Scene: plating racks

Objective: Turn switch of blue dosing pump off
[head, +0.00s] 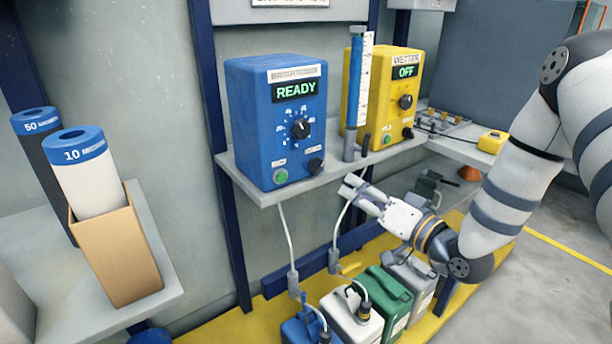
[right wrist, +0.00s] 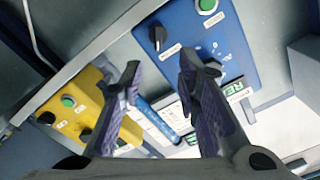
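The blue dosing pump (head: 248,140) stands on a grey shelf in the head view. Its display (head: 296,90) reads READY. A large black dial (head: 301,128) is on its front. Below are a green button (head: 281,176) and a small black switch knob (head: 315,165). In the right wrist view the blue panel (right wrist: 190,32) appears upside down, with the switch knob (right wrist: 157,37) beyond my fingers; the dial is hidden there. My right gripper (head: 352,187) is open and empty, below and right of the pump; its two parted fingers show in the wrist view (right wrist: 158,72). My left gripper is not in view.
A yellow box (head: 383,75) reading OFF stands right of the pump, also in the wrist view (right wrist: 72,118). A blue-backed upright tube (head: 355,95) stands between them. The shelf edge (head: 240,185) lies above my gripper. Hoses and several canisters (head: 350,315) are below.

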